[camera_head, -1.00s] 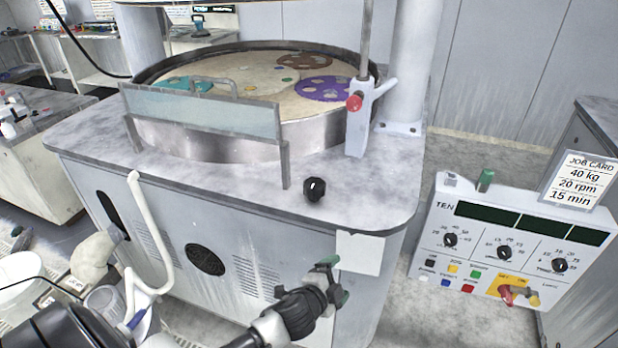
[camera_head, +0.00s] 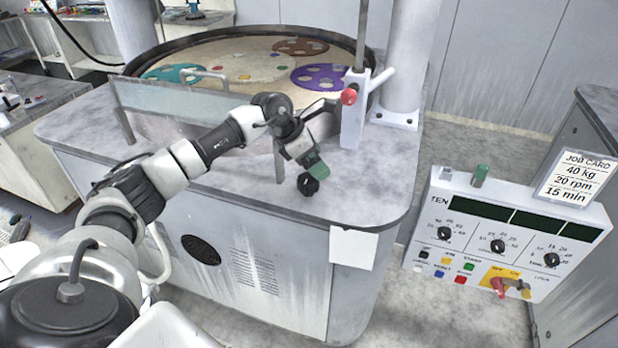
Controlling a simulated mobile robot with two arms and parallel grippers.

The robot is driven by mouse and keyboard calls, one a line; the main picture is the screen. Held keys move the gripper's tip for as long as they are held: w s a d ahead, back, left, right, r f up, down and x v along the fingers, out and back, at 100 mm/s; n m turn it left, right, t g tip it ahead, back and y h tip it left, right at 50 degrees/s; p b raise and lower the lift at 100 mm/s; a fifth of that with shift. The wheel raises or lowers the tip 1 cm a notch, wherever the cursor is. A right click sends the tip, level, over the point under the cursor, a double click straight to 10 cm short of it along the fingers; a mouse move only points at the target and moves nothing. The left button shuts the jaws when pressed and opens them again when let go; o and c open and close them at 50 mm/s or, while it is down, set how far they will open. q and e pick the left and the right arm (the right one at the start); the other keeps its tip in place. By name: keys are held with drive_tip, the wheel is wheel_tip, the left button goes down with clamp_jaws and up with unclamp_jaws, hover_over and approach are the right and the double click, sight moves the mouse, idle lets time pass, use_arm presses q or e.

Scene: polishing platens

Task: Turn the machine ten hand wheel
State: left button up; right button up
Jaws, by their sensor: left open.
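A small black knob (camera_head: 308,184), which looks like the hand wheel, stands on the front right of the grey machine top (camera_head: 375,185). My left arm reaches in from the left across the machine's front. My left gripper (camera_head: 316,167) is directly above and behind the knob, pointing down, with a green fingertip close to it. It is open; whether it touches the knob I cannot tell. The far finger is hidden. A panel marked TEN (camera_head: 437,201) stands to the right of the machine. My right gripper is not in view.
A clear guard plate (camera_head: 165,103) stands before the round platen (camera_head: 240,72) with coloured discs. A post with a red knob (camera_head: 349,97) stands behind my gripper. A job card (camera_head: 578,178) sits above the panel. The machine top right of the knob is clear.

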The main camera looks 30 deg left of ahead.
use_arm(q)
drive_tip(key=y, duration=0.2)
approach(309, 177)
drive_tip(key=g, duration=0.1)
drive_tip(key=p+x, duration=0.1)
drive_tip(key=x, duration=0.2)
drive_tip(key=p+x, duration=0.1)
drive_tip(key=x, duration=0.2)
drive_tip(key=p+x, duration=0.1)
drive_tip(key=x, duration=0.2)
drive_tip(key=shift+w+r, duration=0.1)
drive_tip(key=shift+w, duration=0.25)
drive_tip(key=shift+w+d+f, duration=0.15)
drive_tip(key=shift+f, duration=0.35)
drive_tip(key=c, duration=0.9)
